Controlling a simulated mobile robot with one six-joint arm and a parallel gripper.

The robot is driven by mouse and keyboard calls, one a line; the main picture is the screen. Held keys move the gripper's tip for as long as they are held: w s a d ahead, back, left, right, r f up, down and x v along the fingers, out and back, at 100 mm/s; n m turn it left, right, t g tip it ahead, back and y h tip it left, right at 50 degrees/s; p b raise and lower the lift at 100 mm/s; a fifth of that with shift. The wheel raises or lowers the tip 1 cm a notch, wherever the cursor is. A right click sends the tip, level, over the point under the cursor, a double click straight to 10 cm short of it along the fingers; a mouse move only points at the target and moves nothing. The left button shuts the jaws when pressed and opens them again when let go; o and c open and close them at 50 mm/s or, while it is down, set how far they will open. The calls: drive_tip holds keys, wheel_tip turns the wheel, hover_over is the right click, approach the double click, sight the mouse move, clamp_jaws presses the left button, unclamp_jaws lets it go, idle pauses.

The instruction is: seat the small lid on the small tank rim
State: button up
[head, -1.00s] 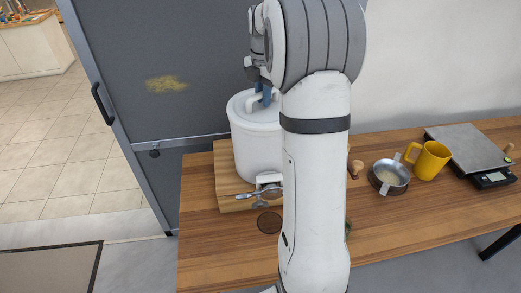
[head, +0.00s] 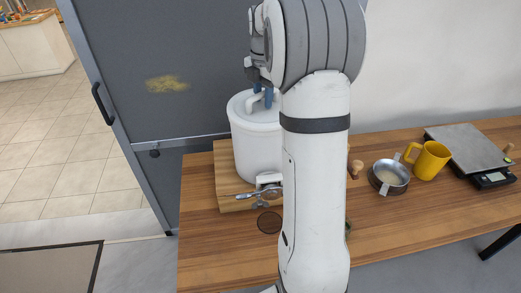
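The small tank (head: 256,150) is a white cylinder standing on a wooden board at the back left of the table. A white lid (head: 240,106) with a raised, bent handle (head: 254,101) lies on its top. The lid looks about level, but my arm hides its right side, so I cannot tell whether it is fully seated all round. My gripper (head: 262,93) has blue fingers and is over the lid at the handle. The fingers look spread apart, with the handle between or just below them. My arm hides part of this.
A white tap with a metal strainer (head: 268,196) is at the tank's front. A dark round disc (head: 269,222) lies before it. A metal pan (head: 389,177), yellow mug (head: 428,160) and scale (head: 470,148) stand to the right. A grey door (head: 165,60) is behind.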

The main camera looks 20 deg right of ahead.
drive_tip(key=shift+r, duration=0.2)
drive_tip(key=shift+r+p, duration=1.45)
drive_tip(key=shift+r, duration=0.15)
drive_tip(key=shift+o, duration=0.6)
drive_tip(key=o, duration=0.4)
drive_tip(key=shift+o, duration=0.7)
drive_tip(key=o, duration=0.7)
drive_tip(key=shift+o, duration=0.7)
